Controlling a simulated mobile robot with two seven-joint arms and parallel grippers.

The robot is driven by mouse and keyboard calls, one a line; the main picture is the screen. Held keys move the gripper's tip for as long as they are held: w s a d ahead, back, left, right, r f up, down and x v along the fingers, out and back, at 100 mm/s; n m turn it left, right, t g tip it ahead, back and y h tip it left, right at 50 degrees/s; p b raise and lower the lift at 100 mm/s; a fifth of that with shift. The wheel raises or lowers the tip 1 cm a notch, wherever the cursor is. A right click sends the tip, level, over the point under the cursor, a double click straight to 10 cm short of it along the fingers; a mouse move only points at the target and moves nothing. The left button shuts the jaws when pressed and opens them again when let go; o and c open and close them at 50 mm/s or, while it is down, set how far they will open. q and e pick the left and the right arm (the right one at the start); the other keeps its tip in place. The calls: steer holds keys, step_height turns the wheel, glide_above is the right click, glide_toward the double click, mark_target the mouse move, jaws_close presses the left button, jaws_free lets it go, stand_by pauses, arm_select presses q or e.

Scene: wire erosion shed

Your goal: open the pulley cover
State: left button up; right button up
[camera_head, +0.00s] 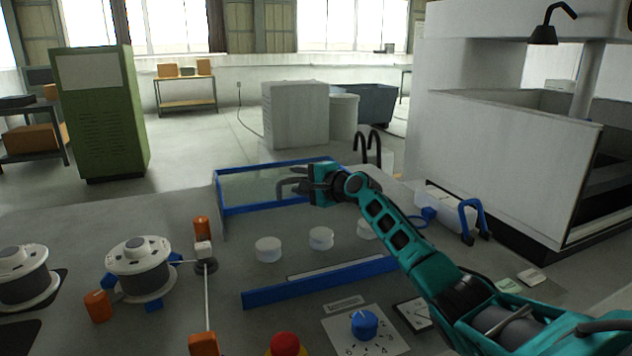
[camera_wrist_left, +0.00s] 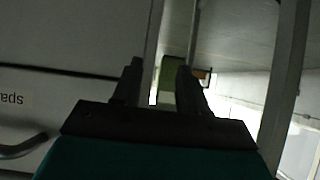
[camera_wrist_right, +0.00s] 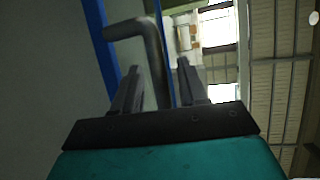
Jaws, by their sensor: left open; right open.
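The pulley cover (camera_head: 262,187) is a clear panel in a blue frame. In the head view it stands raised and tilted behind the white pulleys (camera_head: 321,238). Its grey bent handle (camera_head: 292,184) also shows in the right wrist view (camera_wrist_right: 136,27), beside the blue frame edge (camera_wrist_right: 101,40). My right gripper (camera_head: 303,184) is at the handle with its fingers open. In the right wrist view the handle bar runs between the fingers (camera_wrist_right: 160,75); contact cannot be told. My left gripper (camera_wrist_left: 163,75) is open and empty, outside the head view.
A blue bar (camera_head: 320,281) lies in front of the pulleys. Wire spools (camera_head: 141,268) stand at left. A red button (camera_head: 285,345) and a blue knob (camera_head: 364,324) are at the front. A white machine tank (camera_head: 510,160) stands at right. A grey handle (camera_wrist_left: 22,146) is near my left gripper.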

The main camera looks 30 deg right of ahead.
steer(key=p+v, duration=0.1)
steer(key=v, duration=1.1)
steer(key=shift+s+r+p, duration=0.15)
steer(key=shift+s+p, duration=0.1)
steer(key=shift+p, duration=0.15)
